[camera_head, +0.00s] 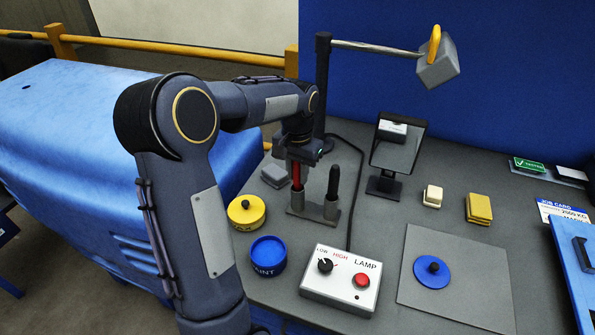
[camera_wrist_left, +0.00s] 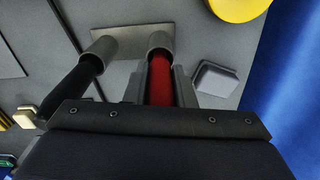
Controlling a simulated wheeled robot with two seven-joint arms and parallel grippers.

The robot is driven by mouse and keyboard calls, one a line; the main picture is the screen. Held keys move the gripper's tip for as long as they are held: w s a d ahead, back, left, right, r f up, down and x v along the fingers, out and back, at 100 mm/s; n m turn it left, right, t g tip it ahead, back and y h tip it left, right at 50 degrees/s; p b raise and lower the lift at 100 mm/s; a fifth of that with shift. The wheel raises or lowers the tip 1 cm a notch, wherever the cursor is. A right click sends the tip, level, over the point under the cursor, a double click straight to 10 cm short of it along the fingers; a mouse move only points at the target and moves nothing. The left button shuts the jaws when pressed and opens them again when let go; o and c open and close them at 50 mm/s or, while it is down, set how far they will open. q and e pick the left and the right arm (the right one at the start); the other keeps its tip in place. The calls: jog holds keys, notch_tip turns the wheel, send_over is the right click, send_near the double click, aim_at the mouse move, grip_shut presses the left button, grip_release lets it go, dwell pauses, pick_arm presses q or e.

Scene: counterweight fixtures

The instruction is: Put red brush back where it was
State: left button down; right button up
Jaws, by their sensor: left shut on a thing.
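The red brush (camera_head: 297,174) is upright, with its lower end in the left tube of the two-tube holder (camera_head: 312,211). In the left wrist view, the red handle (camera_wrist_left: 160,82) runs into the grey tube (camera_wrist_left: 160,42). My left gripper (camera_head: 298,160) is shut on the brush above the tube; its fingers (camera_wrist_left: 159,88) lie on both sides of the handle. The brush's top is hidden by the gripper. A black brush or handle (camera_head: 333,183) stands in the other tube; it also shows in the left wrist view (camera_wrist_left: 74,88). My right gripper is not in view.
A yellow tin (camera_head: 246,212), a blue paint pot (camera_head: 268,256) and a lamp control box (camera_head: 340,280) stand nearby. A grey block (camera_head: 275,176) is left of the holder. A mirror (camera_head: 397,148) and lamp post (camera_head: 322,85) stand behind. A blue lid (camera_head: 432,271) lies on a grey mat.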

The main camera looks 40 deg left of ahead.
pick_arm(q)
jog(key=c, duration=1.2)
grip_release()
jog(key=shift+f, duration=0.15)
notch_tip(320, 180, up, 12)
jog(key=shift+f, duration=0.1)
jog(key=shift+r, duration=0.3)
jog(key=shift+s+d, duration=0.15)
jog(key=shift+s, duration=0.05)
jog(key=s+d+f+t+h, duration=0.2)
jog(key=s+d+f, duration=0.2)
jog(key=s+d, duration=0.4)
jog(key=s+d+f+t+h, duration=0.1)
jog(key=s+d+f+t, duration=0.2)
jog(key=s+d, duration=0.6)
jog(key=s+f, duration=0.1)
jog(key=s, duration=0.3)
jog(key=shift+f+t+h, duration=0.25)
jog(key=shift+t+h, duration=0.05)
jog(key=shift+h, duration=0.1)
jog(key=shift+s, duration=0.1)
